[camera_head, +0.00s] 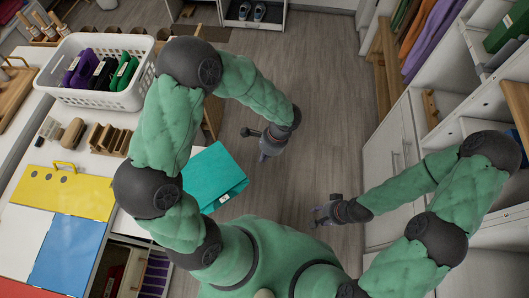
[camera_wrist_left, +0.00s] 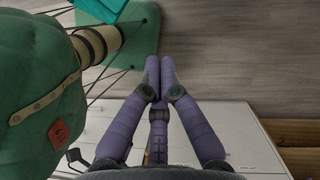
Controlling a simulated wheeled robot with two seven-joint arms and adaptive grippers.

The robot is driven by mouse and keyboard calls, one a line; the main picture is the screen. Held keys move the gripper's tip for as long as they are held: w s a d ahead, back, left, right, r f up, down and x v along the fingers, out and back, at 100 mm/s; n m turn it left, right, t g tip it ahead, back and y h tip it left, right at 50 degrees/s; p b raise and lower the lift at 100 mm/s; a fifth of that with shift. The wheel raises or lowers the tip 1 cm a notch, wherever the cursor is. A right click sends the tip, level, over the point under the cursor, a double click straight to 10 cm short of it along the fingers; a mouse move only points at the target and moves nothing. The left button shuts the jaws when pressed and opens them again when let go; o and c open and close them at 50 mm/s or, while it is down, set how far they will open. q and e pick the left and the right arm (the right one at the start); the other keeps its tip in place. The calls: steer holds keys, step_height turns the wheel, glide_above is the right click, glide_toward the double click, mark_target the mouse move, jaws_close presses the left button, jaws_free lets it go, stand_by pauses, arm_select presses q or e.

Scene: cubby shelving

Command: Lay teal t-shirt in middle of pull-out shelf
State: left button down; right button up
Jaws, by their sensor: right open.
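The teal t-shirt (camera_head: 207,178) lies folded and flat at the right edge of the white counter in the head view, with a small white tag near its lower corner. My left arm hides its left part. A teal edge also shows at the top of the left wrist view (camera_wrist_left: 112,7). My left gripper (camera_head: 268,147) is apart from the shirt, above the floor to its upper right. In the left wrist view its fingers (camera_wrist_left: 158,75) are together with nothing between them. My right gripper (camera_head: 325,212) is open and empty above the floor. I cannot pick out the pull-out shelf for certain.
A white basket (camera_head: 100,95) with folded dark and green clothes stands on the left counter. Yellow and blue panels (camera_head: 65,250) lie nearer. White cabinets (camera_head: 395,155) and cubbies with hanging clothes line the right side. The grey floor (camera_head: 315,110) between is clear.

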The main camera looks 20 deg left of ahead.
mark_target(231, 172)
arm_select(q)
steer(key=s+a+f+b, duration=0.1)
steer(key=s+a+f, duration=0.2)
steer(key=f, duration=0.3)
steer(key=shift+s+a+f+b, duration=0.15)
steer(key=shift+s+a+b, duration=0.15)
steer(key=shift+a, duration=0.6)
steer(key=s+a, duration=0.1)
steer(key=s+a+b, duration=0.1)
steer(key=a, duration=0.1)
steer(key=s+a, duration=0.1)
steer(key=a, duration=0.1)
steer(key=shift+s+a, duration=0.2)
steer(key=shift+s, duration=0.2)
steer(key=shift+w, duration=0.1)
